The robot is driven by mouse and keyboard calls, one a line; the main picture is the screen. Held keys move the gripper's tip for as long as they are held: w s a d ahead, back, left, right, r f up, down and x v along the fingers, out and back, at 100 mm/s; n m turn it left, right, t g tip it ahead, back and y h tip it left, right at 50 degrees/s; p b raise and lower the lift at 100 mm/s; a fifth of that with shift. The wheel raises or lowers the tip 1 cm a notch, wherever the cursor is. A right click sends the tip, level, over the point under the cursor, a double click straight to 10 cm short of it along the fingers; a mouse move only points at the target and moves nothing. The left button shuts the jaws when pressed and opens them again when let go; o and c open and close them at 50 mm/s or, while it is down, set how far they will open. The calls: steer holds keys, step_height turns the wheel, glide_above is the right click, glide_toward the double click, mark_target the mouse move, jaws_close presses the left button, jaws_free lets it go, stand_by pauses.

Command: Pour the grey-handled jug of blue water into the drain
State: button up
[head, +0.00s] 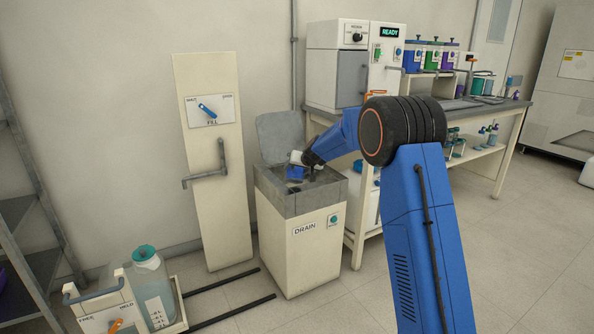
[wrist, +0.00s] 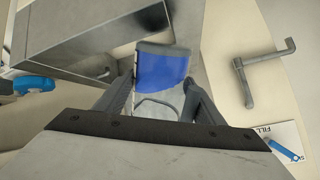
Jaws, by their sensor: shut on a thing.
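The drain (head: 315,226) is a cream cabinet with a grey basin on top, and its grey lid (head: 280,136) stands open at the back. My gripper (head: 309,160) is over the basin and is shut on the jug. The jug's blue part (head: 295,174) shows small, low in the basin opening, left of my gripper. The jug's grip is mostly hidden, and I cannot tell whether water is flowing out.
A tall cream panel (head: 212,225) with a grey lever handle (head: 208,178) and a blue knob stands left of the drain. A bench (head: 480,104) with a cabinet and coloured bottles is to the right. A low cart with a large bottle (head: 152,290) is at the lower left.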

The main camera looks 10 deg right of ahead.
steer(key=shift+r+m+g, duration=0.1)
steer(key=shift+m+g, duration=0.2)
steer(key=shift+g, duration=0.6)
stand_by(0.5)
steer(key=shift+w+d+r+g+y, duration=0.1)
steer(key=shift+w+r+g+y, duration=0.1)
steer(key=shift+g, duration=0.25)
steer(key=shift+w+r+g+y, duration=0.1)
steer(key=shift+g+y, duration=0.1)
steer(key=shift+g, duration=0.25)
stand_by(0.4)
steer(key=shift+w+d+r+m+g+y, duration=0.1)
steer(key=shift+w+r+m+g+y, duration=0.1)
steer(key=shift+r+g, duration=0.3)
steer(key=shift+w+d+r+m+g+y, duration=0.1)
steer(key=shift+w+r+m+g, duration=0.15)
steer(key=shift+g, duration=0.45)
steer(key=shift+s+r, duration=0.1)
